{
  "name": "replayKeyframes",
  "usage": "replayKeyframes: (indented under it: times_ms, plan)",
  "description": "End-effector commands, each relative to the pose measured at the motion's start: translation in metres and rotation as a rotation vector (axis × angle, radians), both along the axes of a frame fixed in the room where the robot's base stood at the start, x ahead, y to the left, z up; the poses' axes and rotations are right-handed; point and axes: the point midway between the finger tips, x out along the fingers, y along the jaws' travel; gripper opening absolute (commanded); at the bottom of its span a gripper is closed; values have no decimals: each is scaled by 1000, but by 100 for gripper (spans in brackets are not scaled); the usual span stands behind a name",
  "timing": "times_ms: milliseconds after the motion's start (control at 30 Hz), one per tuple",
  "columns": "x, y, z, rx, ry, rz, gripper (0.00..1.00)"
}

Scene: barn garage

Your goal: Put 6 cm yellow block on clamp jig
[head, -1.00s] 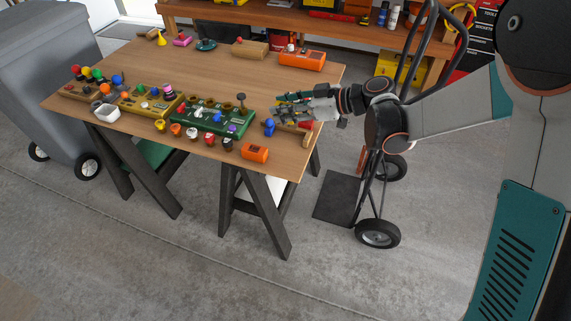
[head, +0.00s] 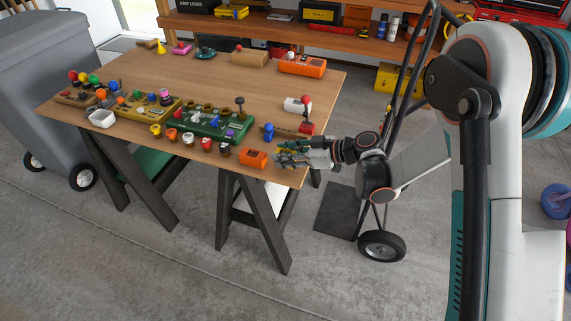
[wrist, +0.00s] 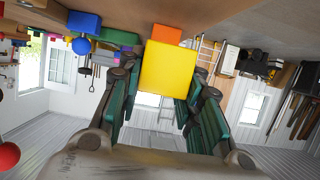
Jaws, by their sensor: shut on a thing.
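My gripper (head: 283,157) is at the table's front right corner in the head view, beside the orange box. In the wrist view my gripper (wrist: 158,100) is shut on the yellow block (wrist: 168,68), which sits between its green-padded fingers. The block is hard to make out in the head view, hidden by the fingers. What looks like the clamp jig, a brown bar (head: 287,132) with a blue piece (head: 268,131) at one end and a red piece (head: 306,129) at the other, lies just behind my gripper. The block is apart from it.
An orange box (head: 254,158) lies left of my gripper. A green tray (head: 213,122) with several small parts is further left. The middle of the table (head: 205,78) is clear. A hand truck (head: 382,246) stands right of the table.

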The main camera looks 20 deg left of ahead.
Motion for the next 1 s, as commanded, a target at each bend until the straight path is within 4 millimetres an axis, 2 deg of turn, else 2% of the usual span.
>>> replayKeyframes:
  times_ms: [200,633,667,700,733,1000]
  plan:
    - [0,0,-32,0,0,0,10]
    - [0,0,-36,0,0,0,10]
    - [0,0,-36,0,0,0,39]
    - [0,0,-36,0,0,0,48]
    - [0,0,-36,0,0,0,53]
    - [0,0,-35,0,0,0,53]
